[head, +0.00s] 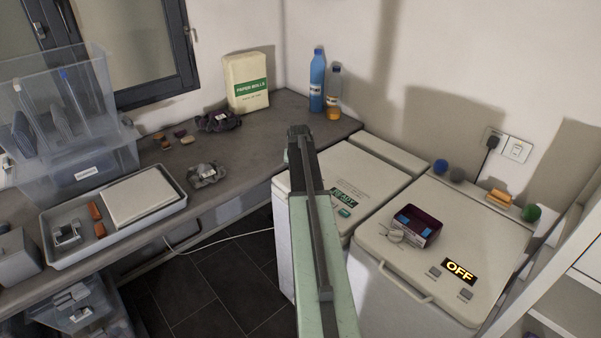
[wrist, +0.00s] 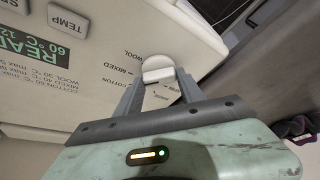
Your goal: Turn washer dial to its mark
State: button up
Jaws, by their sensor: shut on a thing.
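The washer dial (wrist: 157,66) is a pale round knob with a raised grip bar, on the washer's cream top panel. My gripper (wrist: 158,80) is shut on the dial, with one grey finger on each side of the bar. Printed labels, among them WOOL, MIXED and COTTON, stand around the dial; I cannot tell which one is its mark or exactly where the pointer stands. In the head view the left toploader (head: 365,167) has a green READY display (head: 349,194). My arm crosses in front of its left side, hiding the dial and my gripper there.
The right toploader (head: 396,273) shows OFF and carries a dark purple box (head: 416,226). Left of the washer, a grey worktop (head: 262,122) holds a tray (head: 52,235), a clear bin (head: 119,157) and a paper bag (head: 246,82). A TEMP button (wrist: 68,20) lies near the dial.

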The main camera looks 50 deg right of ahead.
jog(key=o, duration=1.4)
jog(key=shift+c, duration=0.2)
jog(key=p+v, duration=0.7)
jog(key=v, duration=0.1)
jog(key=shift+f, duration=0.1)
